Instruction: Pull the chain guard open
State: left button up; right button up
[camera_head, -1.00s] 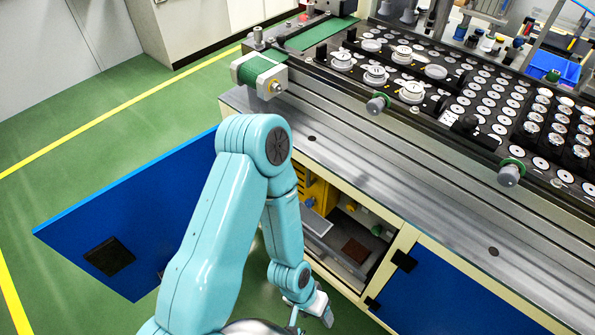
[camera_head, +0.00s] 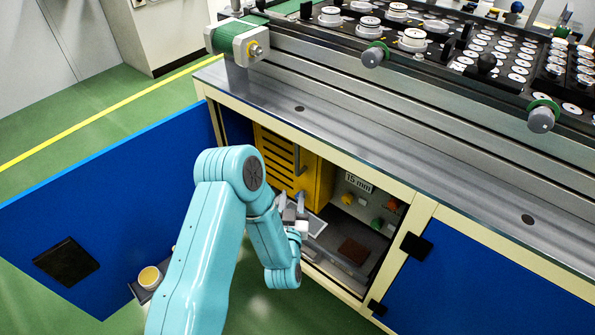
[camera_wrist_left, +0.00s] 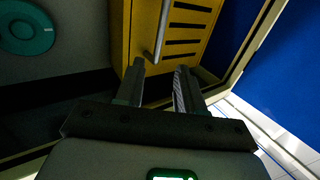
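The chain guard (camera_head: 278,155) is a yellow slotted panel with a metal handle (camera_head: 299,160), inside the open cabinet. It looks closed. In the left wrist view the guard (camera_wrist_left: 190,25) fills the top middle, and its bar handle (camera_wrist_left: 161,30) ends just above the gap between my fingers. My left gripper (camera_head: 294,208) reaches into the cabinet below the handle. In the left wrist view its two fingers (camera_wrist_left: 160,72) stand apart with nothing held between them. I cannot tell whether either finger touches the handle. My right gripper is not in view.
A blue cabinet door (camera_head: 110,200) stands open at the left. A closed blue door (camera_head: 470,300) is at the right. Inside the cabinet are a brown block (camera_head: 353,251), a "15 mm" label (camera_head: 359,182) and coloured knobs. The steel worktop edge (camera_head: 330,130) runs above the opening.

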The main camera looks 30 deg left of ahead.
aim_at(297, 160)
pick_arm(q)
jog(key=b+x, duration=0.1)
jog(key=x, duration=1.5)
jog(key=shift+w+a, duration=0.1)
jog(key=shift+f, duration=0.1)
grip_shut()
